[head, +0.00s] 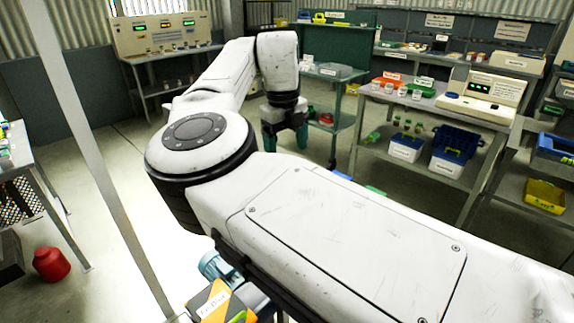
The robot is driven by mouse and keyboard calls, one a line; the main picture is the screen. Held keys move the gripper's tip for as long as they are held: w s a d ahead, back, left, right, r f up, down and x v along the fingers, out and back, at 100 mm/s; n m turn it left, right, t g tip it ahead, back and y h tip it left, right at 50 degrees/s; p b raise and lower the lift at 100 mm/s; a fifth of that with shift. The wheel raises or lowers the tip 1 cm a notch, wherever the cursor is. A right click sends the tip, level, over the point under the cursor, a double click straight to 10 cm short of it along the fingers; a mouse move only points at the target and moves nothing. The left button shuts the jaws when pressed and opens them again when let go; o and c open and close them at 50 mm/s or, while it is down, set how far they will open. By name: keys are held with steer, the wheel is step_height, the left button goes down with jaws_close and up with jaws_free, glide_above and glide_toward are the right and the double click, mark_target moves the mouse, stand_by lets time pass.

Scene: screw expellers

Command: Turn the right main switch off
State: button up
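A beige control console (163,35) stands on a grey table at the back left. My white arm covers much of the centre and lower right.
A second beige device (485,97) with a green display sits on the right bench, near small jars and bins. A grey table (20,160) stands at the left edge, with a red container (51,264) on the floor beside it. The floor at centre left is open, crossed by a pale post.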

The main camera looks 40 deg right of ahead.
steer(key=f, duration=0.5)
steer(key=shift+s+d+f, duration=0.1)
steer(key=shift+d+f, duration=0.15)
steer(key=shift+f, duration=0.15)
steer(key=c, duration=1)
